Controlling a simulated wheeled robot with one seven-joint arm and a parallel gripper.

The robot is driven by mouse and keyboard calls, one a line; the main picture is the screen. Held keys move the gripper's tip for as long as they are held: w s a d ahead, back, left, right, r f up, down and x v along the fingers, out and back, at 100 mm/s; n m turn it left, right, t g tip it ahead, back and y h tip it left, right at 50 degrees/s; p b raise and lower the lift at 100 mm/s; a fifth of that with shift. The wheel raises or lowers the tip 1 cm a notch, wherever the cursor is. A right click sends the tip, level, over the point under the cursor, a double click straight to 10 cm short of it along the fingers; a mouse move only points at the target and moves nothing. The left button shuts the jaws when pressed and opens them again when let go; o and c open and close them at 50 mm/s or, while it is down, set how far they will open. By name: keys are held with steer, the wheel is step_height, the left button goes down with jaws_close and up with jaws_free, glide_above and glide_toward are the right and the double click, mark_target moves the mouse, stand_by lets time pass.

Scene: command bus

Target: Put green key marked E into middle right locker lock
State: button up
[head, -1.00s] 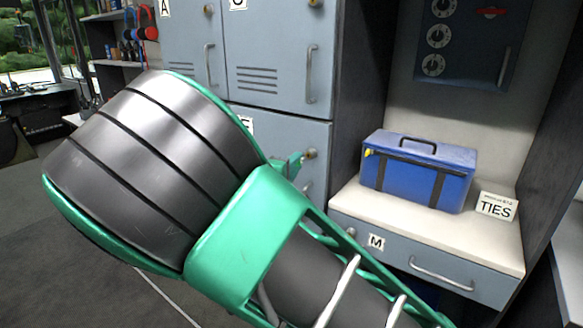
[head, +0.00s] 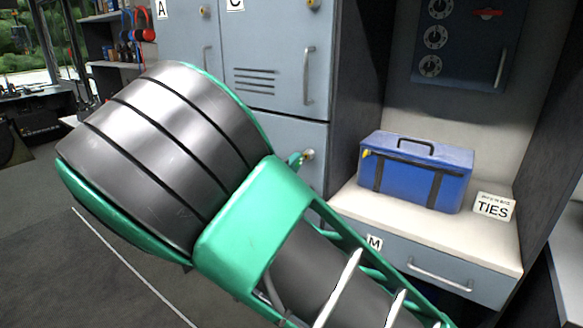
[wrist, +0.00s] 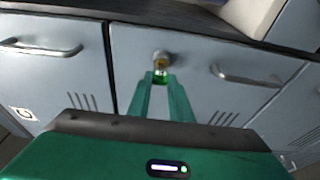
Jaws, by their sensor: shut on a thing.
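My gripper (wrist: 161,84) is shut on a small green key (wrist: 160,76), seen between its fingertips in the wrist view. The key's marking is not readable. A round lock (wrist: 161,60) with a brass-coloured centre sits on a grey locker door (wrist: 195,50) directly ahead of the key. The key's front end is at or very near the lock; I cannot tell whether it is inside. In the head view the lock (head: 308,155) shows just right of my green fingertip (head: 296,159). My arm hides most of this locker door and its label.
Upper lockers marked A (head: 185,45) and C (head: 275,55) stand above. To the right, a blue case (head: 416,178) and a TIES sign (head: 493,206) rest on a white counter (head: 420,222) over a drawer marked M (head: 440,268).

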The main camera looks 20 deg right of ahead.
steer(key=shift+w+d, duration=0.65)
steer(key=shift+d, duration=0.3)
stand_by(2.0)
